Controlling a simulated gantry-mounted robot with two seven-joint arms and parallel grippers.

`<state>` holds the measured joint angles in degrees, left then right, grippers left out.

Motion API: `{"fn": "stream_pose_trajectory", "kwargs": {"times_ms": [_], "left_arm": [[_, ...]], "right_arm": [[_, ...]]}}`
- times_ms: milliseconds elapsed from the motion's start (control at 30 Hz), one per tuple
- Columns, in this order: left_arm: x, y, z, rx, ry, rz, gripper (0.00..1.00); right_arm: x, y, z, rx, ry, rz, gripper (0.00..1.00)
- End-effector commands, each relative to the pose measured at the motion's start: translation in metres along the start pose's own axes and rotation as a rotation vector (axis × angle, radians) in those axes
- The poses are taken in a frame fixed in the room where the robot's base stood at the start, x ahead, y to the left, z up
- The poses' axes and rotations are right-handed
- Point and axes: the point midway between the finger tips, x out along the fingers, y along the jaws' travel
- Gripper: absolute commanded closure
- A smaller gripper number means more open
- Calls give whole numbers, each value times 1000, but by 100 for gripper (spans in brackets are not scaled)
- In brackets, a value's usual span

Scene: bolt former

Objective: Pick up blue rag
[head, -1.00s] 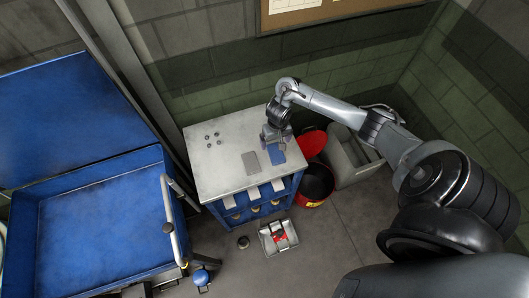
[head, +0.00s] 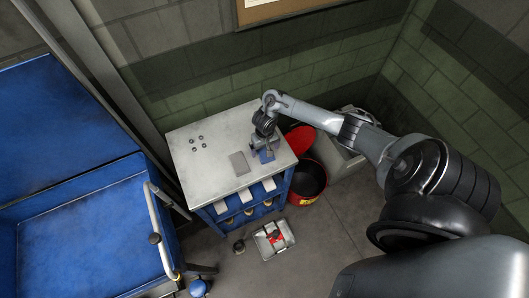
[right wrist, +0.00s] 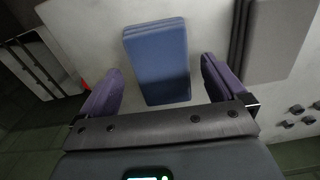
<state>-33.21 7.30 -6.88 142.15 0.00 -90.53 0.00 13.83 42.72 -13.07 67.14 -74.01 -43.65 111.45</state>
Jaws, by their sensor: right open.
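The blue rag (head: 267,157) lies folded on the light top of the cabinet (head: 208,170), near its right edge. In the right wrist view the blue rag (right wrist: 157,60) looks like a neat stack of folded layers. My right gripper (head: 263,148) is over the rag and partly covers it in the head view. In the right wrist view its two purple fingers (right wrist: 161,68) are spread apart, one on each side of the rag, with gaps between. It holds nothing. My left gripper is not in view.
A grey folded rag stack (head: 239,163) lies beside the blue one. Several small dark pieces (head: 197,143) sit at the back left of the top. A red bin (head: 309,180) stands right of the cabinet, and a blue cart (head: 85,235) stands to the left.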

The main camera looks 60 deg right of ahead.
Motion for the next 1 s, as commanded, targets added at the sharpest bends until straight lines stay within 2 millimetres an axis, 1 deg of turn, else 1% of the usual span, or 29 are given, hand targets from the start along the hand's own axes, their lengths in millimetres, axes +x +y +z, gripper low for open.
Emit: {"fn": "stream_pose_trajectory", "kwargs": {"times_ms": [33, 100, 367, 700, 733, 767, 800, 1000], "left_arm": [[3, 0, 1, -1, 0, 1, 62], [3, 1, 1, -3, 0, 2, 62], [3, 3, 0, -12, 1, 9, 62], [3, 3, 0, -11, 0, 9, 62], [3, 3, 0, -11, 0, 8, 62], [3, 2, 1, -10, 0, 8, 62], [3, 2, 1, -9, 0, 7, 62], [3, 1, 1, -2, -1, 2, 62]], "right_arm": [[6, 0, 0, 0, -1, 0, 2], [9, 0, 0, 0, 0, 0, 2], [9, 0, 0, -1, 1, 0, 2], [9, 0, 0, -1, 1, 0, 54], [9, 0, 0, -1, 1, 0, 58], [9, 0, 0, -1, 1, 0, 58], [9, 0, 0, -1, 1, 0, 64], [9, 0, 0, 0, 1, 0, 65]]}}
